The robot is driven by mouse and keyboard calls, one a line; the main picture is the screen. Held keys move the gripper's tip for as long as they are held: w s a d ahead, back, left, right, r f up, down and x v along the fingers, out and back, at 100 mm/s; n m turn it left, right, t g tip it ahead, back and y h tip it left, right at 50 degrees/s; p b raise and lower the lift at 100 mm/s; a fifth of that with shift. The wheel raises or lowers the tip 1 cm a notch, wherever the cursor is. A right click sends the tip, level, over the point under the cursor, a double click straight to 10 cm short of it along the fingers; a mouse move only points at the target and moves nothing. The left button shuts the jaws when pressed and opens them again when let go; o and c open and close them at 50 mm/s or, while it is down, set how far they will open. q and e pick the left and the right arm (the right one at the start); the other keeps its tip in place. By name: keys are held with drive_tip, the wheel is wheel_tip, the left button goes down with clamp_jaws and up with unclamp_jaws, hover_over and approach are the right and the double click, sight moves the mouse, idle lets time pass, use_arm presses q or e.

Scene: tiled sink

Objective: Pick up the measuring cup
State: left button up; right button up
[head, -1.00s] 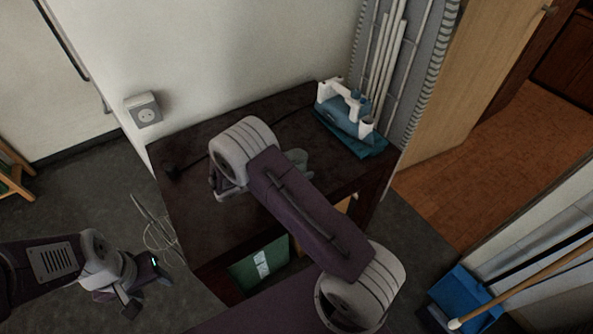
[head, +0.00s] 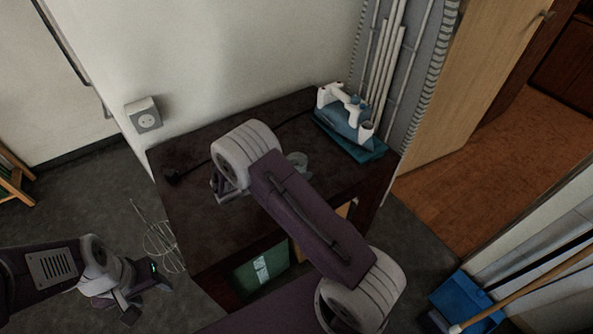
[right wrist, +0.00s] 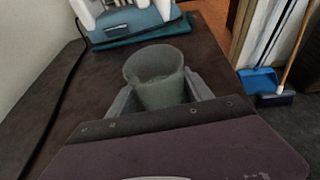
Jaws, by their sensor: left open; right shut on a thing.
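The measuring cup (right wrist: 154,68) is a greenish, see-through cup with an open top, seen in the right wrist view. My right gripper (right wrist: 160,92) is shut on it, with one finger on each side. In the head view a small part of the cup (head: 298,161) shows beside my right arm, above the dark table top; the arm hides the right gripper there. I cannot tell whether the cup's base touches the table. My left gripper (head: 130,303) is open and empty at the lower left, over the floor.
The dark table (head: 190,225) stands against the wall. A blue and white iron (head: 346,112) sits on a teal base (head: 362,150) at its back right. A black cable lies on the table. A wire whisk-like object (head: 160,240) is left of it. A blue dustpan (head: 460,299) is at right.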

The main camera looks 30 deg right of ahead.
sight(305, 160)
drive_tip(key=shift+r, duration=0.5)
wheel_tip(305, 160, up, 3)
drive_tip(key=shift+s+d+f+p, duration=0.15)
drive_tip(key=shift+p, duration=0.25)
drive_tip(key=s+d+r+p, duration=0.1)
drive_tip(key=s+d+r, duration=0.5)
drive_tip(key=s+d, duration=0.1)
drive_tip(key=shift+s+r, duration=0.3)
drive_tip(key=shift+s, duration=0.55)
drive_tip(key=shift+d, duration=0.1)
idle(1.1)
